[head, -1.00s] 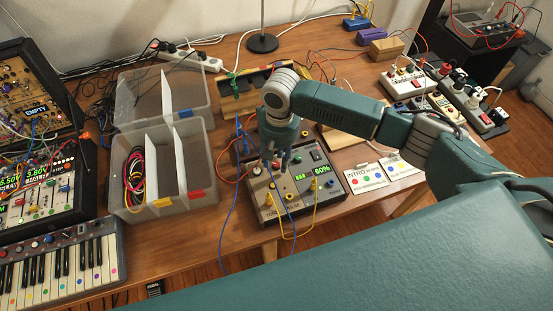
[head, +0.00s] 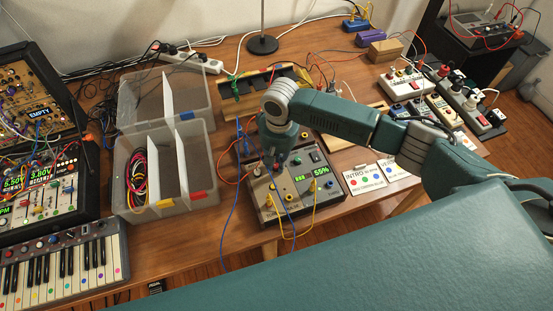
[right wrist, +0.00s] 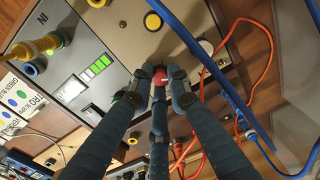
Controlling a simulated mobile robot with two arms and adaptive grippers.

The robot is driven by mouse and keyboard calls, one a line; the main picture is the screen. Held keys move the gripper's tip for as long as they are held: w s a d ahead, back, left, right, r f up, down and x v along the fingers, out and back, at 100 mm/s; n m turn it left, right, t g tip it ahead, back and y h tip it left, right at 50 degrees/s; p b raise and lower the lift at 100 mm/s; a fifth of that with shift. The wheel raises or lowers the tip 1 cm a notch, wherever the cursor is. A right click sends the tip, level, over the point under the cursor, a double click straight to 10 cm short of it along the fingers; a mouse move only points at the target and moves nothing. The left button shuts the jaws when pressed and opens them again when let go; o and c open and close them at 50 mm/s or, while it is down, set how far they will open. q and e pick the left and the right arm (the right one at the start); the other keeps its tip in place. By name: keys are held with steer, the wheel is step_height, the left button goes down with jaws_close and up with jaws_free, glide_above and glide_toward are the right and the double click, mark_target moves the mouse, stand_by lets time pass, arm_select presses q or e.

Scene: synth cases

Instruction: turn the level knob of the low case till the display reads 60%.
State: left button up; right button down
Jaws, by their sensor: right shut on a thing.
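The low case (head: 325,199) lies on the table, with a lit display (head: 322,170) reading 55% and green level bars (head: 299,180) beside it. My right gripper (head: 275,167) reaches down onto the left part of its panel. In the right wrist view, the right gripper (right wrist: 160,88) has its fingers closed around a knob with a red top (right wrist: 160,76), the knob partly hidden by the fingertips. The display (right wrist: 70,90) shows there at a slant, its reading hard to make out. My left gripper is not in view.
Yellow cables (head: 297,232) loop at the case's front, and a blue cable (head: 232,215) runs close to its left. A clear divided bin (head: 130,212) and a keyboard (head: 60,262) stand to the left. Printed cards (head: 364,181) lie to the right.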

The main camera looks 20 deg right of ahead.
steer(key=c, duration=1.7)
jaws_free()
steer(key=shift+o, duration=0.2)
steer(key=shift+r, duration=0.1)
step_height(320, 180, up, 12)
steer(key=shift+d, duration=0.2)
